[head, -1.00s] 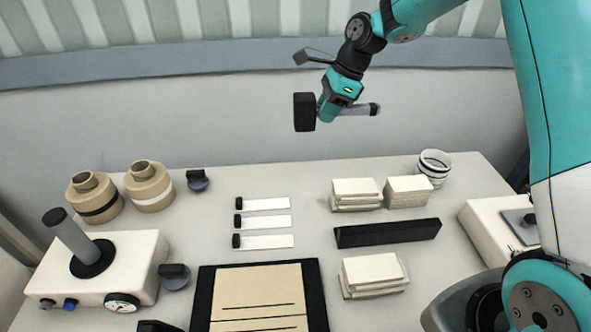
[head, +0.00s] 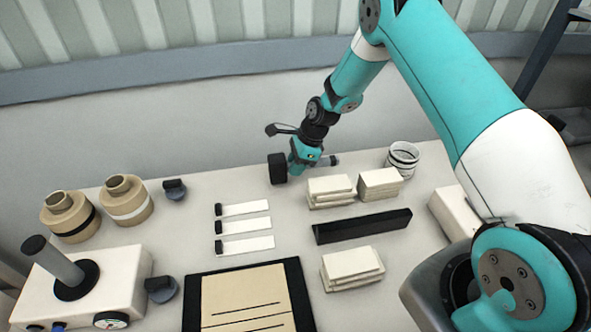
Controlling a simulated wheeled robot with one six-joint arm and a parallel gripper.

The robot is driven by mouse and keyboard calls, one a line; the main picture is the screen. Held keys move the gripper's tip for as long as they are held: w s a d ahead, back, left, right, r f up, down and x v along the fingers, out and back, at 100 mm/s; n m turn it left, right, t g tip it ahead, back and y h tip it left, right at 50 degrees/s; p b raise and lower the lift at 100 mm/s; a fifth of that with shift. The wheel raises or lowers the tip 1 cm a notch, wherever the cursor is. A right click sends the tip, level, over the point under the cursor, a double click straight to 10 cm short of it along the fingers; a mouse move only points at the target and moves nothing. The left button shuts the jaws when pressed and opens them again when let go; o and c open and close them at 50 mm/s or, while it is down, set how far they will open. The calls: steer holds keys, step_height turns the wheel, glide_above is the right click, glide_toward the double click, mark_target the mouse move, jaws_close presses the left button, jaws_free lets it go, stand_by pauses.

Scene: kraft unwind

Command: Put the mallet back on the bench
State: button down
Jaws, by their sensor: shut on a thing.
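The mallet has a black block head (head: 278,169) and a grey handle whose dark end shows to the right of my gripper. My gripper (head: 301,168) is shut on the mallet's handle, close to the head. The handle lies roughly level, pointing right. The mallet is at the far edge of the pale bench (head: 240,185), behind the stacks of white cloths. I cannot tell whether it touches the bench top. My fingertips are largely hidden by the gripper body.
Folded cloth stacks (head: 331,190) stand just in front of the gripper, with white rings (head: 402,158) to the right. A black bar (head: 362,226), white strips (head: 244,227) and a dark-framed board (head: 245,300) lie nearer. Tan rolls (head: 125,200) stand left. Bare bench shows left of the mallet.

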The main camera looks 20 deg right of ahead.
steer(key=shift+f, duration=1.3)
steer(key=shift+f, duration=0.2)
steer(key=c, duration=1)
jaws_free()
steer(key=shift+o, duration=0.2)
steer(key=b+v, duration=0.3)
steer(key=v, duration=0.9)
steer(key=shift+a+r, duration=0.1)
steer(key=shift+r, duration=0.05)
steer(key=s+a+r+n, duration=0.6)
steer(key=s+r+n, duration=0.3)
steer(key=s, duration=0.1)
steer(key=s+a+r+n, duration=0.6)
steer(key=s+r+n, duration=0.2)
steer(key=s+n, duration=0.1)
steer(key=s+a+r+n+g, duration=0.1)
steer(key=s+r+n, duration=0.1)
steer(key=s+n, duration=0.7)
steer(key=s, duration=0.4)
steer(key=shift+a, duration=0.35)
